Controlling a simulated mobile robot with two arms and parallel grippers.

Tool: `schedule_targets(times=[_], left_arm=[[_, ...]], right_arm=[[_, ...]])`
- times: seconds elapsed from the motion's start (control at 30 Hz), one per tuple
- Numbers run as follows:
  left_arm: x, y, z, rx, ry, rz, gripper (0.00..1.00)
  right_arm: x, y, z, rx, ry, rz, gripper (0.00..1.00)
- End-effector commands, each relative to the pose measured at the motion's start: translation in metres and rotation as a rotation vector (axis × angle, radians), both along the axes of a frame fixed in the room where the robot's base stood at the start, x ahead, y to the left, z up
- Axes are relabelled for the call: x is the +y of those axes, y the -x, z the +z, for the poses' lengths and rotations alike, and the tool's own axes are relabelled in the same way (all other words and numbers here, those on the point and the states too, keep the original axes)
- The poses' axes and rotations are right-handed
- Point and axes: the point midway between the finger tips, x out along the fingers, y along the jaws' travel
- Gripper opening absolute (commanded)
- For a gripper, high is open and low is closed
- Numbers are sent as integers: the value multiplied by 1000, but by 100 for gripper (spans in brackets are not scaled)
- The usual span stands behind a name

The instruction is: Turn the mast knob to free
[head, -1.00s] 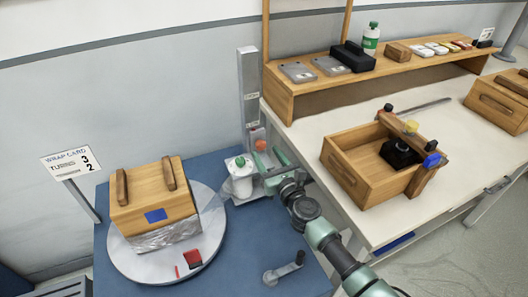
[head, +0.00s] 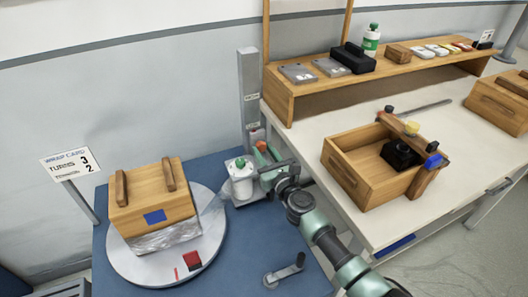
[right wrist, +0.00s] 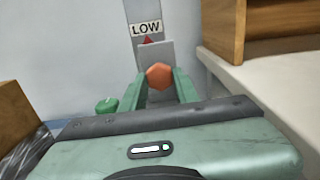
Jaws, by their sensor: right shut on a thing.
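The grey mast (head: 248,85) stands upright at the back of the blue base, with small labels on its face. An orange faceted mast knob (right wrist: 159,76) sits on a grey block in the right wrist view. A white label reading LOW (right wrist: 146,28) and a red pointer (right wrist: 147,40) are just above it. My right gripper (right wrist: 159,80) is shut on the orange knob, one green finger on each side. My left gripper is not in view.
A white film roll (head: 241,181) with a green knob stands just left of my right gripper. A wooden box (head: 152,208), partly wrapped, sits on the round turntable (head: 123,262). The bench (head: 300,137) with a wooden shelf is close on the right. A crank (head: 283,273) is in front.

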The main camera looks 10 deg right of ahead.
Motion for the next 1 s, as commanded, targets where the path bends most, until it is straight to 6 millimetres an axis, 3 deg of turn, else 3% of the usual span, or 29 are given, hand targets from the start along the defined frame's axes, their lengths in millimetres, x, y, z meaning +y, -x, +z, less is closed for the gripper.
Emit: schedule_targets(times=[0.37,1.0], left_arm=[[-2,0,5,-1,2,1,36],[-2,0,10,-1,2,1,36]], right_arm=[[0,0,0,-39,205,1,0],[-1,0,0,-156,800,1,0]])
